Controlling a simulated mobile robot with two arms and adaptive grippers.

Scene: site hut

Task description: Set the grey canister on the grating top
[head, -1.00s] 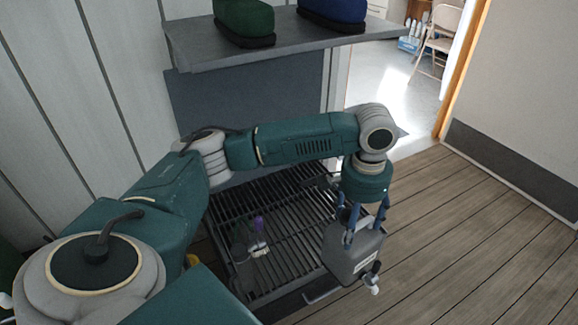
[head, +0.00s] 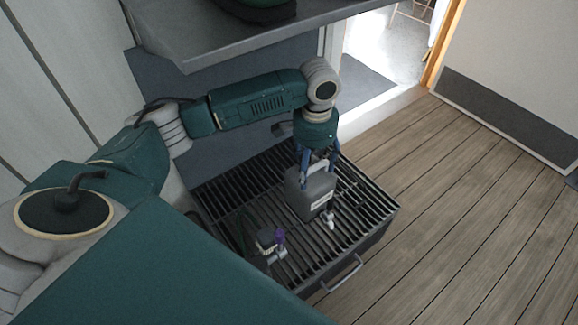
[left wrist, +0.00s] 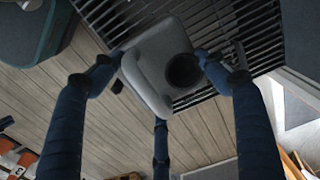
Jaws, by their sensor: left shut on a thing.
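The grey canister (head: 312,193) has a pale label and a white-tipped spout. In the head view it hangs upright below my left gripper (head: 317,160), over the slatted grating top (head: 372,205). My left gripper is shut on its upper part. In the left wrist view the canister (left wrist: 150,85) with a dark round cap sits between the blue fingers, with slats of the grating (left wrist: 235,22) behind it. I cannot tell whether its base touches the slats. My right gripper is not in view.
A small container with a purple top (head: 279,237) stands on the grating's near left part. A metal handle (head: 342,273) juts from the grating unit's front. A grey shelf (head: 220,38) bearing a dark green object hangs above. Wooden floor (head: 460,215) is clear at right.

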